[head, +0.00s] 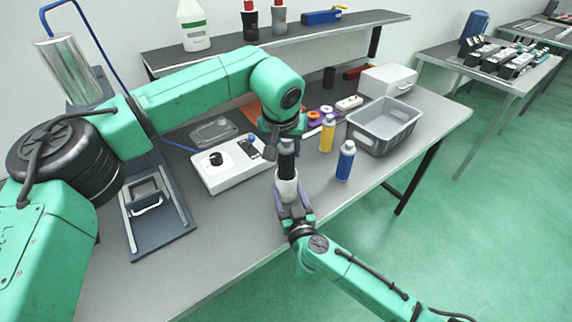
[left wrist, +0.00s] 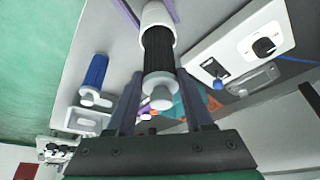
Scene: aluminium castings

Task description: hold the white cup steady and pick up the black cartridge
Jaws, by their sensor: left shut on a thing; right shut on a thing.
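The black cartridge (head: 287,166) stands upright, its lower end at the mouth of the white cup (head: 288,190). In the left wrist view the cartridge (left wrist: 158,48) has a pale nozzle end towards the camera, and its far end goes into the cup (left wrist: 157,14). My left gripper (head: 286,148) is above the cup and shut on the upper part of the cartridge. My right gripper (head: 292,200) is shut on the cup from the front, its purple fingers on either side. How deep the cartridge sits in the cup is hidden.
A blue bottle (head: 345,161) and a yellow bottle (head: 327,134) stand close on the right. A grey bin (head: 384,127) is beyond them. A white device with a knob (head: 228,164) is on the left. The bench (head: 240,252) is clear at the front.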

